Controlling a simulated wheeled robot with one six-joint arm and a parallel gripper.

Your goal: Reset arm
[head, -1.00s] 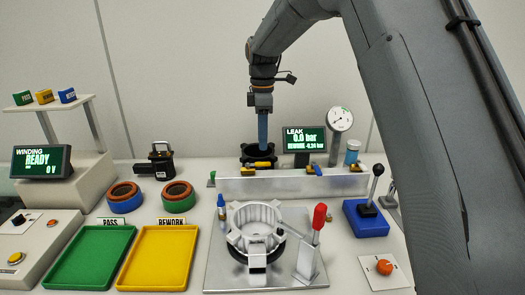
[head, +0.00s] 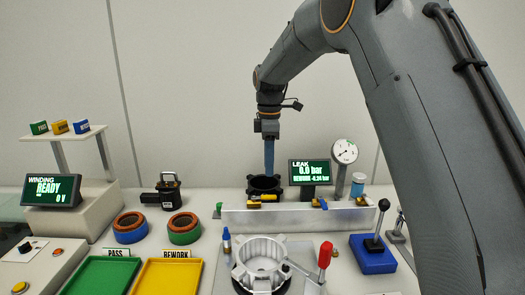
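My arm reaches in from the upper right in the head view. My gripper (head: 269,150) points down above a black ring-shaped holder (head: 264,186) behind the long silver rail. A blue piece runs down from the gripper into or behind the holder; I cannot tell whether it is a finger or a held item. The fingertips are too small and hidden to read. The silver stator housing (head: 262,256) sits in a fixture on a grey plate at the front centre, beside a clamp with a red handle (head: 325,254).
The LEAK screen (head: 309,172) reads 0.0 bar, with a dial gauge (head: 344,152) to its right. The silver rail (head: 290,220) crosses the bench. Green (head: 103,275) and yellow (head: 167,277) trays lie front left. A blue lever box (head: 373,254) stands right. Two copper-wound rings sit left.

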